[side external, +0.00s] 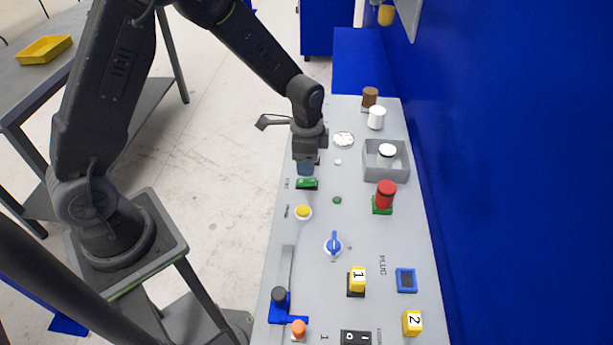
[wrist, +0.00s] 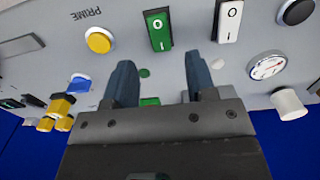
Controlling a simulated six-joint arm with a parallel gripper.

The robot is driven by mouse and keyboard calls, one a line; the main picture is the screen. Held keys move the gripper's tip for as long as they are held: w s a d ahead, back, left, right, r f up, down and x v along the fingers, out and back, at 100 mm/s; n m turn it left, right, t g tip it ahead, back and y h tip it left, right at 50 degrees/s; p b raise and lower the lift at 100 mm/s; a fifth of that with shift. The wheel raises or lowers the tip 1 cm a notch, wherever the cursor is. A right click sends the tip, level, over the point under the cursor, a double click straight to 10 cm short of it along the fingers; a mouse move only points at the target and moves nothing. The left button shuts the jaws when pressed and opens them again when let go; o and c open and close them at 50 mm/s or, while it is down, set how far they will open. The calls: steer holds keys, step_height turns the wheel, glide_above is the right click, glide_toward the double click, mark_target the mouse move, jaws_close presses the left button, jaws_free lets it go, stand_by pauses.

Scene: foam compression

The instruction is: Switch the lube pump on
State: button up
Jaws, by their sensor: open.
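A green rocker switch marked O and I (wrist: 158,30) is on the grey panel; in the side view it shows just below my gripper (side external: 307,184). A white rocker switch with a dark frame (wrist: 228,20) stands beside it in the wrist view. I cannot tell from a readable label which is the lube pump switch. My gripper (wrist: 160,76) is open and empty, its two dark fingers apart. In the side view my gripper (side external: 306,168) is over the panel close to the green rocker; contact cannot be told. It hides part of the panel there.
A yellow button (side external: 303,212) is near the green rocker. A red cylinder (side external: 385,193), grey tray (side external: 402,165), gauge (side external: 343,139) and white cylinder (side external: 376,120) stand around. A blue wall (side external: 500,160) borders the right.

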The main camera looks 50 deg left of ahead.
mark_target(306, 181)
step_height(306, 181, down, 6)
steer(key=shift+f, duration=0.1)
stand_by(0.4)
